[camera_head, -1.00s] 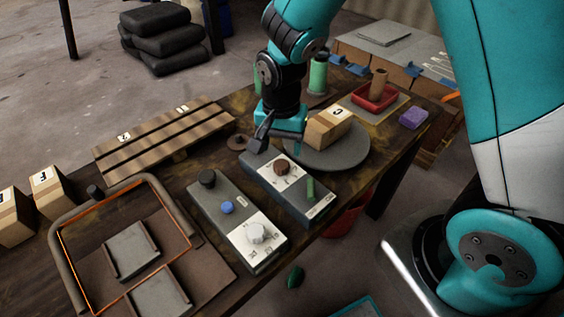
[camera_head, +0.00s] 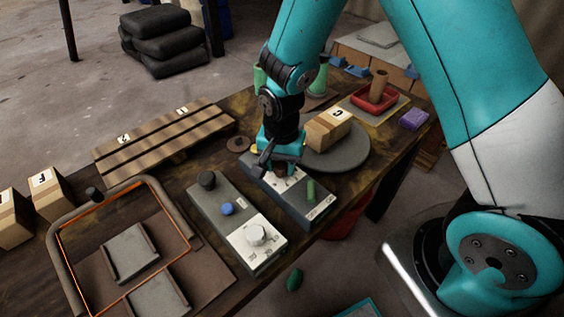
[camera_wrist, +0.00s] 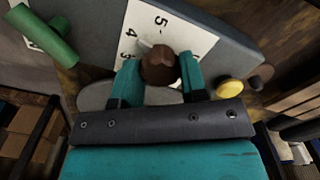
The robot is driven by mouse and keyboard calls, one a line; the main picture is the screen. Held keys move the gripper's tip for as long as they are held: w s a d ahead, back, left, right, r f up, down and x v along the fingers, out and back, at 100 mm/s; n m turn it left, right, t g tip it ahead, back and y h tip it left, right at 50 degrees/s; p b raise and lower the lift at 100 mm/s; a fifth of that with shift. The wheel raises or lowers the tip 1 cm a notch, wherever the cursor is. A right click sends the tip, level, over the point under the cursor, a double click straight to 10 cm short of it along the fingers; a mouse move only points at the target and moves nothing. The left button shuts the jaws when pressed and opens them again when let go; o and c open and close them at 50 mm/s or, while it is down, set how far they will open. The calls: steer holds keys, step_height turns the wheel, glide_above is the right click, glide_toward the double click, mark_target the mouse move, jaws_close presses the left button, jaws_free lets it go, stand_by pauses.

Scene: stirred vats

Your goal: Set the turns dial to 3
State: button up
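A brown dial knob (camera_wrist: 160,68) sits on a white plate (camera_wrist: 189,36) with printed numbers; 5, 4 and part of a 3 are legible in the wrist view. Its pale pointer is up-left, near the 5 and 4. The knob is on a grey control box (camera_head: 290,202), mostly hidden under my gripper in the head view. My gripper (camera_head: 280,169) is down over the knob. In the wrist view its teal fingers (camera_wrist: 161,80) lie either side of the knob; whether they press on it I cannot tell.
A green handle (camera_head: 311,190) stands on the same box, and a yellow button (camera_wrist: 229,88) is near the right finger. A second box (camera_head: 221,191) beside it has a white dial (camera_head: 256,235) and a blue button (camera_head: 228,208). A carton (camera_head: 328,128) stands on a round plate behind.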

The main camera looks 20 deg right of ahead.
mark_target(282, 165)
steer(key=shift+n, duration=0.3)
steer(key=n+p, duration=0.1)
steer(key=n, duration=0.2)
steer(key=shift+n, duration=0.3)
steer(key=shift+n+p, duration=0.55)
steer(key=shift+n, duration=1.65)
steer(key=o, duration=0.9)
step_height(282, 165, up, 18)
steer(key=shift+f+p, duration=0.25)
steer(key=shift+p, duration=0.1)
